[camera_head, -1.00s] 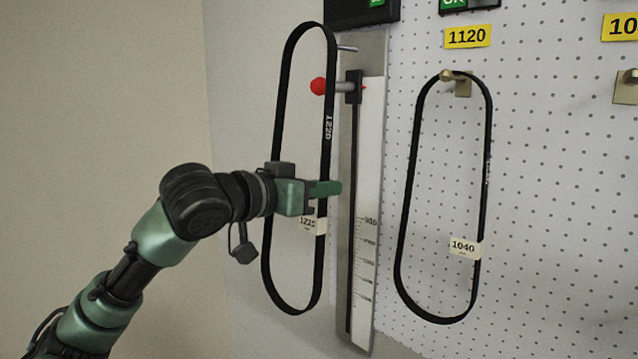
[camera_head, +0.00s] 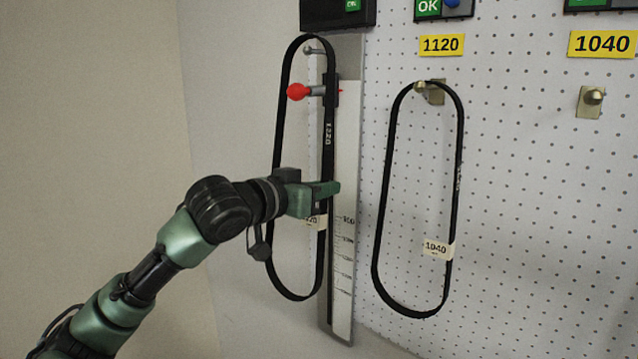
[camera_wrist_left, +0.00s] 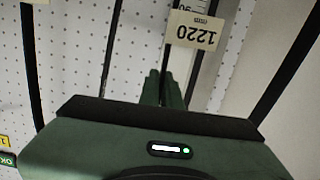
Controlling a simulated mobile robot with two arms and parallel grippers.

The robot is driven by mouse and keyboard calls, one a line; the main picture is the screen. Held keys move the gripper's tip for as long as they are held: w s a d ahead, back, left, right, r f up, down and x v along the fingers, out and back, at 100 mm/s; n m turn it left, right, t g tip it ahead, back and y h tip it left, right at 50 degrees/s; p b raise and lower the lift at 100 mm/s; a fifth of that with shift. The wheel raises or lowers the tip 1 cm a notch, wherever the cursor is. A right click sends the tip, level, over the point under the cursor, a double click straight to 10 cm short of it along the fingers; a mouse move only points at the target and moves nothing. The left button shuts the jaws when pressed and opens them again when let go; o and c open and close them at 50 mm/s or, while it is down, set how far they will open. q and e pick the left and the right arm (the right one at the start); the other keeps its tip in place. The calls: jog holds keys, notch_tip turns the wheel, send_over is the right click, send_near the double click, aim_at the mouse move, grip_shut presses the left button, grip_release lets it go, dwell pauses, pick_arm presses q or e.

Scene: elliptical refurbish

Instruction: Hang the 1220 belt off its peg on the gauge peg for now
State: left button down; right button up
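The 1220 belt (camera_head: 275,150) is a long black loop hanging upright in front of the gauge (camera_head: 343,285). My left gripper (camera_head: 328,190) is shut on its right strand, about mid-height. The belt's 1220 tag (camera_wrist_left: 192,30) shows in the left wrist view, just beyond the shut fingers (camera_wrist_left: 163,88). The gauge peg (camera_head: 309,50) is a thin metal pin at the gauge's top. It appears inside the loop, a little below the belt's top bend. I cannot tell whether the belt bears on it. My right gripper is not in view.
A red knob (camera_head: 297,92) on the gauge's slider also shows within the loop. The 1040 belt (camera_head: 380,210) hangs on the peg under the 1120 label (camera_head: 441,45). The peg (camera_head: 592,97) under the 1040 label (camera_head: 602,44) is bare.

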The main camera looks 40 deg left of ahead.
pick_arm(q)
jog(key=w+f, duration=0.2)
jog(key=shift+w+d, duration=0.1)
jog(key=shift+w, duration=0.25)
dwell(0.8)
